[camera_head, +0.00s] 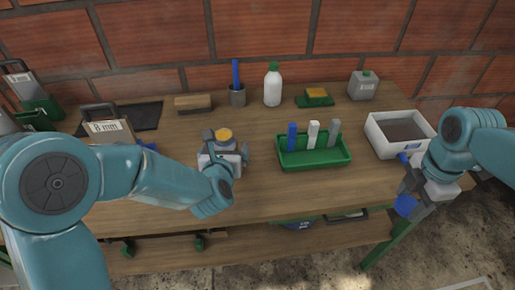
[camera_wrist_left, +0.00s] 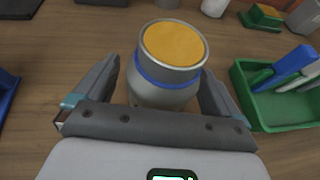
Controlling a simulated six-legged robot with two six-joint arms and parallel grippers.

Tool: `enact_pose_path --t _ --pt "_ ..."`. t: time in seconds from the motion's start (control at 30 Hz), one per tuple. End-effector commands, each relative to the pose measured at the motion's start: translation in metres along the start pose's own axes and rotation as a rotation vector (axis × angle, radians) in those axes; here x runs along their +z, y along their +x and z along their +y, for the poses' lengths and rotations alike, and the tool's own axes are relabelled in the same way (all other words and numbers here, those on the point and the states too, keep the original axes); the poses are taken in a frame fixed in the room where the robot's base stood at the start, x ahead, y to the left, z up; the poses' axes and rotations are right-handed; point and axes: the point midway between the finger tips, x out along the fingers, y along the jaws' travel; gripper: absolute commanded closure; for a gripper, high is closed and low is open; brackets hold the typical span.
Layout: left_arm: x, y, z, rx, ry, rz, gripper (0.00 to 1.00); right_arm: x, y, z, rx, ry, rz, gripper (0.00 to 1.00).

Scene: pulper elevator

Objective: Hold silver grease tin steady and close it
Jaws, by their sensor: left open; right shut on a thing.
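The silver grease tin (camera_head: 224,136) stands upright and open on the bench, with orange-yellow grease showing at its top. In the left wrist view the tin (camera_wrist_left: 165,91) has a blue band below its rim. My left gripper (camera_head: 225,158) is open, with one finger on each side of the tin and gaps visible between. My right gripper (camera_head: 411,198) is shut on a blue round piece (camera_head: 404,206), which looks like the lid. It is held beyond the bench's front edge at the right, well away from the tin.
A green tray (camera_head: 313,162) with blue, white and grey pieces is right of the tin. A white bin (camera_head: 374,136) stands further right. A white bottle (camera_head: 272,86), a cup with a blue stick (camera_head: 237,96) and a brush block (camera_head: 193,104) are behind. Bare wood lies between.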

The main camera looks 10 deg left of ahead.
Motion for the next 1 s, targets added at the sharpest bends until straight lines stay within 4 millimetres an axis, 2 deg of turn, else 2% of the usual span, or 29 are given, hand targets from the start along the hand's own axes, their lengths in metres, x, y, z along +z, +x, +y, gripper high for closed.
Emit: enact_pose_path --t 0.07,0.1,0.27,0.3,0.67,0.83,1.0 --pt "0.000 0.000 0.000 0.000 0.000 0.000 0.03 0.000 0.000 0.000 0.000 0.000 0.000 0.80" --pt "0.000 0.000 0.000 0.000 0.000 0.000 0.16 0.000 0.000 0.000 0.000 0.000 0.000 0.80" --pt "0.000 0.000 0.000 0.000 0.000 0.000 0.68 0.000 0.000 0.000 0.000 0.000 0.000 0.80" --pt "0.001 0.000 0.000 0.000 0.000 -0.003 0.71 0.000 0.000 0.000 0.000 0.000 0.000 0.80" --pt "0.009 -0.003 0.000 0.000 0.000 -0.004 0.71 0.000 -0.001 0.000 0.000 0.000 0.000 0.80" --pt "0.033 -0.013 0.000 0.000 -0.003 -0.008 0.71 0.000 -0.004 0.000 0.000 0.000 0.000 0.80" --pt "0.077 -0.031 0.000 0.000 -0.005 -0.010 0.71 0.000 -0.012 0.000 0.000 0.000 0.000 0.80"
